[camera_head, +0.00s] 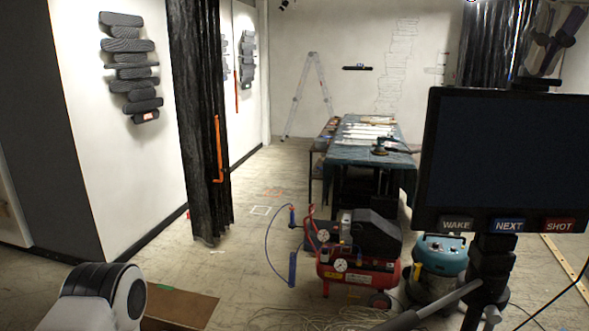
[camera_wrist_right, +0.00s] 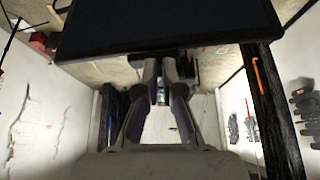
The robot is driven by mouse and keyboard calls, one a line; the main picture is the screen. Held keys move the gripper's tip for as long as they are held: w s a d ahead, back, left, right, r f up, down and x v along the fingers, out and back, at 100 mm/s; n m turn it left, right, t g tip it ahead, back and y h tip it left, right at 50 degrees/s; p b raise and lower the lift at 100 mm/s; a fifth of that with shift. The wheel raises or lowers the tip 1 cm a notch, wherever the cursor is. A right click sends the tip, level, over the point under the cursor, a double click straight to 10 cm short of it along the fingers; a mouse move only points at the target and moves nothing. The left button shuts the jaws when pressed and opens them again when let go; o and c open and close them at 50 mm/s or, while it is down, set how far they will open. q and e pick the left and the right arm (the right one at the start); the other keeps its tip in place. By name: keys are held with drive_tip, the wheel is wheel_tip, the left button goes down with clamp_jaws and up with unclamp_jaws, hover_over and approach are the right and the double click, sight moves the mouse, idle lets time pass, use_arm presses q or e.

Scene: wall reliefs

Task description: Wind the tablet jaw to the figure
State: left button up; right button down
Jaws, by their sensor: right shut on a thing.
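The tablet (camera_head: 505,160) has a dark, blank screen with WAKE, NEXT and SHOT labels along its lower edge. It stands upright on a black stand (camera_head: 494,262) at the right. My right gripper (camera_head: 545,62) is at the tablet's top edge. Its fingers (camera_wrist_right: 160,70) are shut on the tablet jaw, with the tablet's dark body (camera_wrist_right: 160,25) filling the top of the right wrist view. The jaw is mostly hidden between the fingers, and I cannot read any figure on it. My left gripper is out of view.
A red compressor (camera_head: 360,275) and a teal-topped canister (camera_head: 440,255) stand on the floor beside the stand. A covered table (camera_head: 365,155) is farther back. A black curtain (camera_head: 200,120) hangs left of centre, and a dark stacked relief (camera_head: 132,65) is on the left wall.

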drive_tip(key=shift+a+f, duration=0.1)
drive_tip(key=shift+f, duration=0.1)
drive_tip(key=shift+a+f+b, duration=0.15)
drive_tip(key=shift+b, duration=0.3)
drive_tip(key=shift+a, duration=0.1)
drive_tip(key=shift+w+r, duration=0.1)
drive_tip(key=shift+r, duration=0.1)
drive_tip(key=shift+d+r+p, duration=0.85)
drive_tip(key=shift+r+p, duration=2.2)
drive_tip(key=shift+r, duration=0.2)
wheel_tip(320, 180, down, 6)
drive_tip(key=b, duration=0.6)
drive_tip(key=shift+s+f, duration=0.25)
drive_tip(key=shift+s, duration=0.1)
